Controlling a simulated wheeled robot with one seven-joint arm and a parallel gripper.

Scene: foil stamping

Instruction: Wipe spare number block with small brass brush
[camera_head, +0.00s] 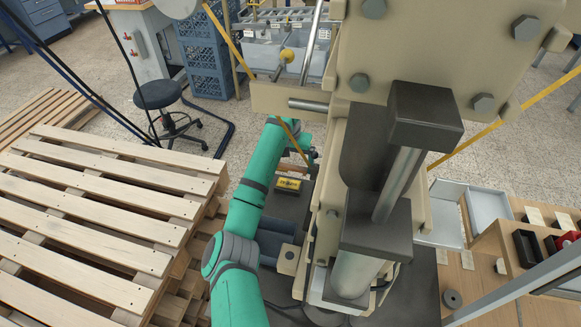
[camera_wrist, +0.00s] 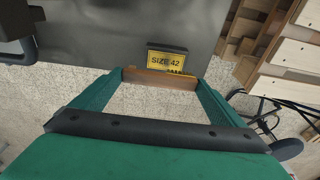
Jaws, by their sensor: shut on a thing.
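My gripper (camera_wrist: 160,80) is shut on a brown wooden bar, which looks like the handle of the small brass brush (camera_wrist: 150,77). The bar spans the two green fingers in the wrist view; its bristles cannot be made out. Just beyond it is a dark-edged yellow plate reading SIZE 42 (camera_wrist: 166,59), and the bar hides part of the plate's lower edge. In the head view the yellow plate (camera_head: 289,184) lies on a dark surface, to the right of my green arm. I cannot tell which piece is the spare number block. In the head view the machine hides part of my gripper.
The large beige stamping machine (camera_head: 345,215) stands close on the right of my arm. Wooden pallets (camera_head: 95,215) fill the left. A dark stool (camera_head: 158,95) and blue crates (camera_head: 208,70) stand behind. A dark grey surface (camera_wrist: 110,35) is bare around the plate.

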